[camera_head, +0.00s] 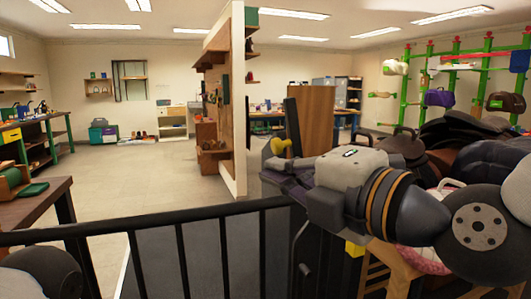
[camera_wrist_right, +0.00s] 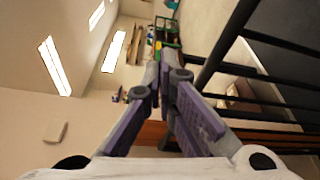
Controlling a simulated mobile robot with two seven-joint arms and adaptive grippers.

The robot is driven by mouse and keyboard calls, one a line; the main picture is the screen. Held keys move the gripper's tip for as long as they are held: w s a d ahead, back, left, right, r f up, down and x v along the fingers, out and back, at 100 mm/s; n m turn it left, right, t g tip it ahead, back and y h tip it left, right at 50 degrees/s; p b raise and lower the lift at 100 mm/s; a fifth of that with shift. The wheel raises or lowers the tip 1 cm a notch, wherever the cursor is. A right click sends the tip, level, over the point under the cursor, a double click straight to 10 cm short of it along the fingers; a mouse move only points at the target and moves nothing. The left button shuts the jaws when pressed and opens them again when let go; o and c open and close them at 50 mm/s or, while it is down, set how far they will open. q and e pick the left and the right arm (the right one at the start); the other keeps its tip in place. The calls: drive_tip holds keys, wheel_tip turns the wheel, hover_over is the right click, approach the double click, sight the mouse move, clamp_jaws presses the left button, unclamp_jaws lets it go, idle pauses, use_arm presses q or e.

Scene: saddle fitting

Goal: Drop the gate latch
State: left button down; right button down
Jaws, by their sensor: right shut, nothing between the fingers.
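The black gate railing (camera_head: 150,228) crosses the lower part of the head view, and its dark bars (camera_wrist_right: 270,85) show at the right of the right wrist view. My left gripper is out of view.
Saddles (camera_head: 450,130) are piled at the right, close to my right arm. A green rack (camera_head: 430,85) stands behind them. A wooden partition (camera_head: 238,100) stands beyond the gate. A workbench (camera_head: 45,195) is at the left. The middle floor (camera_head: 150,175) is clear.

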drive_tip(key=w+a, duration=0.2)
drive_tip(key=w, duration=0.7)
drive_tip(key=shift+w, duration=0.15)
drive_tip(key=shift+d+r, duration=0.1)
